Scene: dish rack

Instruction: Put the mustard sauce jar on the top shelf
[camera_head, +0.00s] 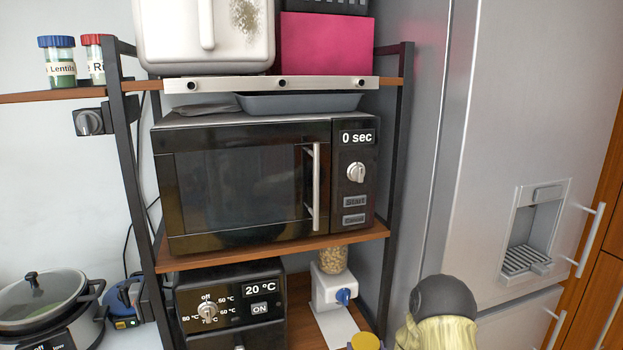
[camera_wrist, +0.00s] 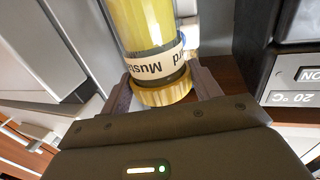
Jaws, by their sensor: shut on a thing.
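The mustard sauce jar (camera_wrist: 150,25) is a clear cylinder with yellow contents, a pale label and a yellow lid. In the wrist view, my gripper (camera_wrist: 160,88) is shut on it at the lid end, one finger on each side. The label reads upside down there. In the head view, a yellow round top (camera_head: 366,342) at the bottom edge looks like the jar's lid; the rest is cut off. The highest visible shelf (camera_head: 55,95) is a wooden board. It carries a lentils jar (camera_head: 60,65) and a red-lidded jar (camera_head: 93,60) at its left end.
A white bin (camera_head: 170,40) and a pink box (camera_head: 322,45) crowd the shelf's right part. Below are a microwave (camera_head: 240,185), a black oven (camera_head: 230,310) and a dispenser (camera_head: 332,290). A dark rack post (camera_head: 125,150) stands left; a fridge (camera_head: 510,100) stands right.

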